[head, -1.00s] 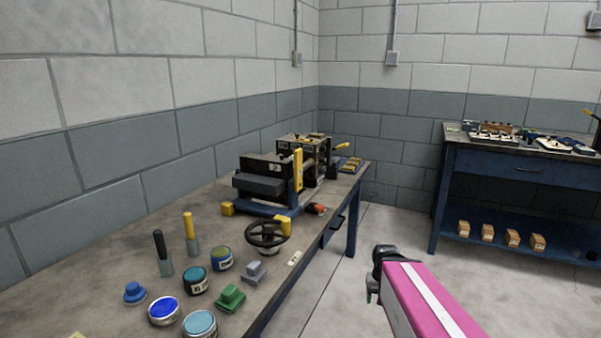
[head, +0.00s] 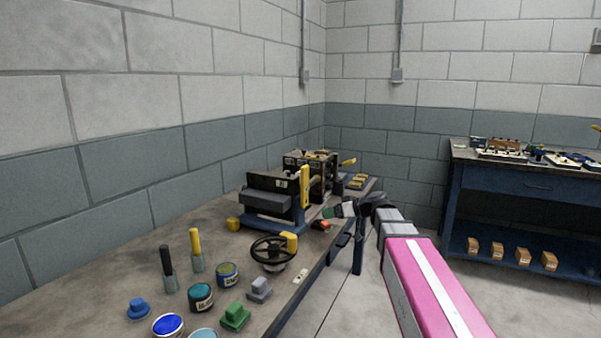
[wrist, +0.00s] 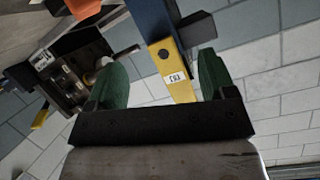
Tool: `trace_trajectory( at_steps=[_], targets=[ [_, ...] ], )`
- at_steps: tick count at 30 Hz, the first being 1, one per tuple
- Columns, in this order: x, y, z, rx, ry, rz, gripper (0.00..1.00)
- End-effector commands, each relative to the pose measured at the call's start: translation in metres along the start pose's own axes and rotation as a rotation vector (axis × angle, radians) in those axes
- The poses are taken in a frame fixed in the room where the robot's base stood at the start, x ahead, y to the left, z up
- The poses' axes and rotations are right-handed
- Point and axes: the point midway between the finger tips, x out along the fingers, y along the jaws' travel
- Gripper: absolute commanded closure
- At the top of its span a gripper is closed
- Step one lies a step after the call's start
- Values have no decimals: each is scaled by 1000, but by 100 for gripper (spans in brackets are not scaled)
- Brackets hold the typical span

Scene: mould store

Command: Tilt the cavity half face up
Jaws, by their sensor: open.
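A mould unit (head: 270,200) with a dark block, a numbered label and a blue base stands on the bench; I cannot tell which part is the cavity half. A yellow upright bar (head: 305,186) rises at its right side. My gripper (head: 335,211) is open and empty to the right of this bar. In the wrist view a labelled yellow bar (wrist: 171,67) appears between the two green fingers, apart from both. A second dark unit (head: 317,165) with a yellow-ended handle stands behind; a dark unit also shows at the left of the wrist view (wrist: 65,78).
A black handwheel (head: 272,252) and a red-orange item (head: 321,225) lie near the bench (head: 180,242) edge. Tins, brushes and coloured blocks fill the front. Another blue bench (head: 500,185) stands right, with floor between.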

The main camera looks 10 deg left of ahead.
Motion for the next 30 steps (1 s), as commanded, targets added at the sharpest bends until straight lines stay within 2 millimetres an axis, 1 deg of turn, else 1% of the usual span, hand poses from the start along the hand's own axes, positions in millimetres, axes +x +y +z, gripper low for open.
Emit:
trace_trajectory(
  at_steps=[1,2,3,6,9,13,16,27,30],
  targets=[
    [1,0,-34,-64,77,-24,23],
    [0,-2,-50,-100,120,-35,23],
    [-2,-5,-70,-145,175,-48,23],
    [-7,-12,-109,-228,284,-66,23],
    [-11,-16,-129,-275,347,-73,23],
    [-9,-19,-139,-295,373,-76,23],
    [0,-19,-142,-295,373,-77,23],
    [60,-27,-164,-293,371,-77,23],
    [72,-28,-168,-293,370,-77,23]
  ],
)
